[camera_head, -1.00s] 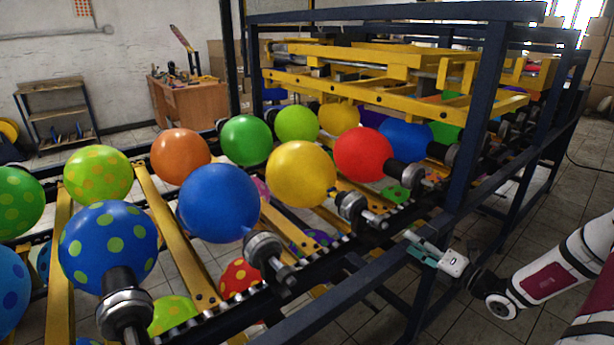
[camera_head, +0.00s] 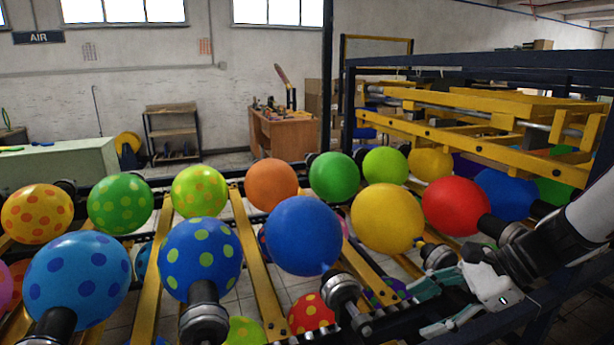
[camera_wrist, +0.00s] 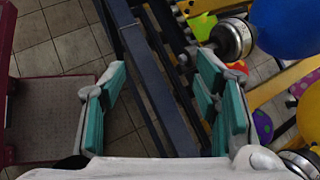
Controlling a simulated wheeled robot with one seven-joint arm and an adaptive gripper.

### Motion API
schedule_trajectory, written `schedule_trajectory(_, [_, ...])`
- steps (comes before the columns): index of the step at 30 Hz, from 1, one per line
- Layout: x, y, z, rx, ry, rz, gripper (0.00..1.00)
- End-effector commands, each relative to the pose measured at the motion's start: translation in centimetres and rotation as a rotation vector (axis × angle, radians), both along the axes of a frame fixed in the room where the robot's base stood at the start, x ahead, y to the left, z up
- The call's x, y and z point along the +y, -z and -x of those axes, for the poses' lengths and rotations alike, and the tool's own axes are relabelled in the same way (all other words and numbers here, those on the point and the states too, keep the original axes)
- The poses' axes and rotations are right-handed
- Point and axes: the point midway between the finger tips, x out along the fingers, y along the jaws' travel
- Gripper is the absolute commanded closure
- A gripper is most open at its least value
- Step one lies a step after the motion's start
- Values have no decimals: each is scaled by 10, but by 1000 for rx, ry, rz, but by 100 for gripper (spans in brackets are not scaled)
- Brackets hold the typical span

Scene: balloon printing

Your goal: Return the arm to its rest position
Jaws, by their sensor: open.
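My gripper (camera_head: 437,302) is at the lower right of the head view, at the front side of the balloon machine. Its two teal-padded fingers are apart and nothing is between them. In the wrist view my gripper (camera_wrist: 160,105) is spread over a dark blue frame beam (camera_wrist: 150,75), with tiled floor to its left. A blue balloon (camera_head: 305,235) and a yellow balloon (camera_head: 388,218) sit on their black holders, up and to the left of my gripper. A red balloon (camera_head: 456,206) is above it.
Yellow-orange polka-dot (camera_head: 37,214) and other balloons fill the conveyor on the left. A yellow press frame (camera_head: 480,115) in dark blue beams stands at the back right. A wooden desk (camera_head: 282,135) and a shelf (camera_head: 172,130) stand by the wall. Tiled floor (camera_wrist: 65,45) lies beside the machine.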

Motion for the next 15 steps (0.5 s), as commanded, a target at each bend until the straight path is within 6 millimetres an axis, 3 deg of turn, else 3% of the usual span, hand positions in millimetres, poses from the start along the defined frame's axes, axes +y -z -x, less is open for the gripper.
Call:
schedule_trajectory(6, [28, -30, 51, -173, -365, 292, 44])
schedule_trajectory(15, [37, -64, 115, -424, -841, 650, 44])
